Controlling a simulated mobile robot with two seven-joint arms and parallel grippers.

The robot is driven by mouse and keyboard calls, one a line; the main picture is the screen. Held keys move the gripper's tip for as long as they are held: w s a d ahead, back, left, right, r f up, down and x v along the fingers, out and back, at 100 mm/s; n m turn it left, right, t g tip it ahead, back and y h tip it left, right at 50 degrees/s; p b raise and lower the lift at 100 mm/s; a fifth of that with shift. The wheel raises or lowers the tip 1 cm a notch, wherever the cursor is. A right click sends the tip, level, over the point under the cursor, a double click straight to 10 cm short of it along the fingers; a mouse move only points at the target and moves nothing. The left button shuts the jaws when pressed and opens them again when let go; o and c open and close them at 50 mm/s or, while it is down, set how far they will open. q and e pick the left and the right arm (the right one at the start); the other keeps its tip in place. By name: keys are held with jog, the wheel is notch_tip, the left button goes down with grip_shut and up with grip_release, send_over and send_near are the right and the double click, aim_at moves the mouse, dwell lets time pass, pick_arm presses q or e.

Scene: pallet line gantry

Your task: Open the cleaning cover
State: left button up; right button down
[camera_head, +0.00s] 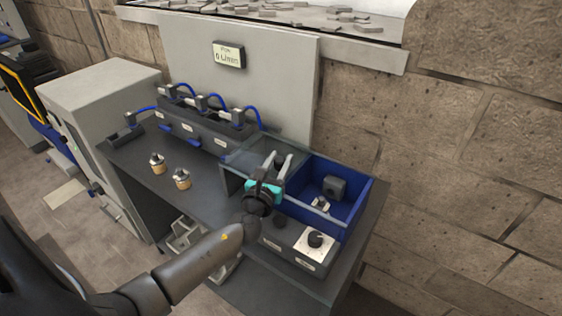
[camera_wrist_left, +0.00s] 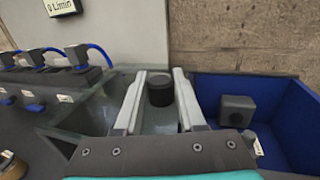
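A see-through, greyish cover (camera_head: 240,160) with a dark frame lies over the left part of a blue-walled bin (camera_head: 357,214); the right part of the bin is uncovered. A black round knob (camera_wrist_left: 160,88) stands on the cover. My left gripper (camera_head: 283,163) is over the cover, its pale fingers pointing toward the wall. In the left wrist view the two fingers (camera_wrist_left: 159,95) stand apart, one on each side of the knob, with visible gaps, so they do not appear to grip it. My right gripper is not in view.
Inside the bin are a dark block (camera_head: 334,187) and a small pale piece (camera_head: 321,204). A rotary dial (camera_head: 315,240) sits in front. Two small copper-and-white fittings (camera_head: 182,179) stand on the bench at left. Blue-hosed valves (camera_head: 205,115) line the back. A stone wall borders the right.

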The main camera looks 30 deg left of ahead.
pick_arm(q)
jog(key=o, duration=0.4)
jog(key=shift+d, duration=0.1)
jog(key=shift+s+d, duration=0.15)
jog(key=shift+s, duration=0.5)
jog(key=v, duration=1.4)
jog(key=shift+w, duration=0.1)
